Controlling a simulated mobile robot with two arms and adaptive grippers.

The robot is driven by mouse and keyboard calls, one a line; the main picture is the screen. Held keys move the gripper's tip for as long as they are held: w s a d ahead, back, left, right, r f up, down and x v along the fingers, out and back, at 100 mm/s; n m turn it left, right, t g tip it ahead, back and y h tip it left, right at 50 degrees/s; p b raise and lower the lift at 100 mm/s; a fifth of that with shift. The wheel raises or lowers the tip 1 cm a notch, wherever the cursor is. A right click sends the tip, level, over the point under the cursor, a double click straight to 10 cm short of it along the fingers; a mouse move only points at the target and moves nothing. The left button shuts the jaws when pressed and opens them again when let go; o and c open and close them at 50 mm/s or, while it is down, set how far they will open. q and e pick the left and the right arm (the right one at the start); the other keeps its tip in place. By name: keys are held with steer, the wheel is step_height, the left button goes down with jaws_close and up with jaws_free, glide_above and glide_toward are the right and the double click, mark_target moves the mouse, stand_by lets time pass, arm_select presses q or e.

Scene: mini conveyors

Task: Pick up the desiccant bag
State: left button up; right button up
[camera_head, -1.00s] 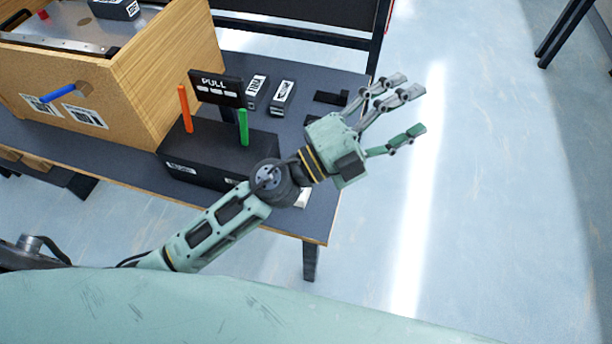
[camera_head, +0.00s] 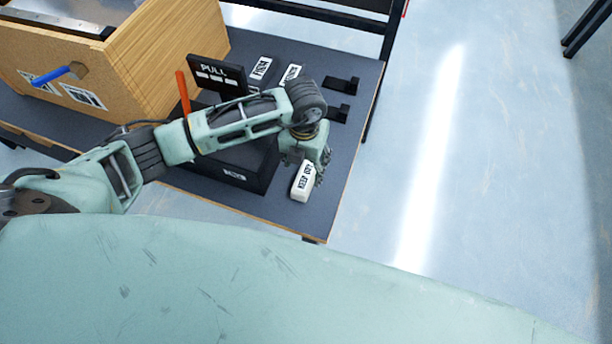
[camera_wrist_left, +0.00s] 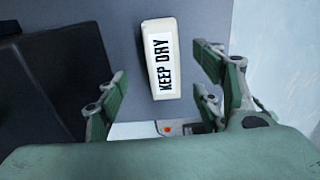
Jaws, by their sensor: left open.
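The desiccant bag (camera_head: 303,182) is a small white block with a "KEEP DRY" label. It lies on the dark table top near the front right corner. In the left wrist view the bag (camera_wrist_left: 161,60) lies ahead, in line with the space between the fingers. My left gripper (camera_head: 318,170) points down just behind and above the bag. In the left wrist view my left gripper (camera_wrist_left: 160,95) is open, with fingers on both sides and nothing between them. I cannot tell its exact height above the bag. My right gripper is not in view.
A black box (camera_head: 235,165) with an orange lever (camera_head: 183,92) and a "PULL" sign (camera_head: 215,75) stands left of the bag. Small labelled blocks (camera_head: 290,75) and black brackets (camera_head: 341,84) lie farther back. A wooden crate (camera_head: 120,75) stands at left. The table's right edge (camera_head: 350,160) is close.

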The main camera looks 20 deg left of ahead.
mark_target(305, 176)
arm_select(q)
steer(key=f, duration=0.5)
steer(key=shift+s+d+f, duration=0.15)
steer(key=shift+d+f, duration=0.05)
steer(key=shift+f, duration=0.15)
steer(key=c, duration=1.3)
